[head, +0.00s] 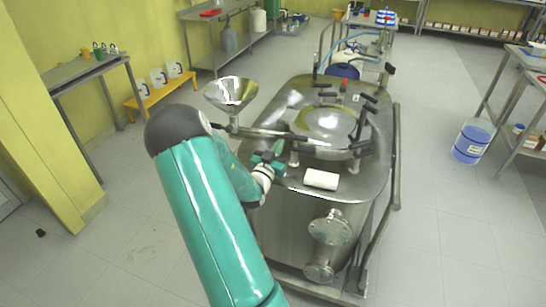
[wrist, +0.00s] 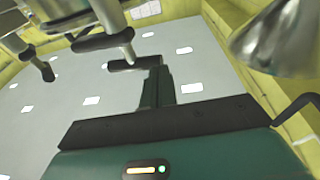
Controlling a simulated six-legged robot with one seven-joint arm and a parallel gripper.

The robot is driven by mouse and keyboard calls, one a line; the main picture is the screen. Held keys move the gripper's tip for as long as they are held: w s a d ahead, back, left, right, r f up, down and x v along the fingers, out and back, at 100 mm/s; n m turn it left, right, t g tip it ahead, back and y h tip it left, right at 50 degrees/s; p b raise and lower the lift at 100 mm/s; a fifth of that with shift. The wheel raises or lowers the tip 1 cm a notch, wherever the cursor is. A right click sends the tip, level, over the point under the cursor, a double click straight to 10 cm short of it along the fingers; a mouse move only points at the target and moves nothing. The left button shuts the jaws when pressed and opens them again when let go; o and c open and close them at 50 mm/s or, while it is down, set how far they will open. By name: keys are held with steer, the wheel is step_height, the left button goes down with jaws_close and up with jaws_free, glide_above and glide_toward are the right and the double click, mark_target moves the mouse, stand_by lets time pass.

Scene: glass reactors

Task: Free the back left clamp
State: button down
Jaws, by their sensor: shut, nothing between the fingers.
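The steel reactor's round lid (head: 325,122) has several clamps with black handles around its rim. One black handle (head: 327,94) sits at the lid's back left, but I cannot tell for sure that it is the back left clamp. My gripper (head: 277,153) is at the front left of the lid, above the reactor's top and apart from that handle. In the wrist view my gripper (wrist: 157,75) is shut and empty. A black handle on a metal rod (wrist: 103,40) shows there at the upper left, close to the fingers; which clamp it belongs to is unclear.
A steel funnel (head: 231,92) stands left of the lid, and it also shows in the wrist view (wrist: 275,40). A white cylinder (head: 321,179) lies on the reactor's front top.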

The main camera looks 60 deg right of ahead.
steer(key=shift+w+d+r, duration=0.1)
steer(key=shift+d, duration=0.35)
steer(key=shift+w+d+m+g, duration=0.1)
steer(key=shift+w+m+g, duration=0.2)
steer(key=shift+g, duration=0.35)
steer(key=shift+w+d+m+g, duration=0.1)
steer(key=shift+m+g, duration=0.3)
steer(key=shift+g, duration=0.25)
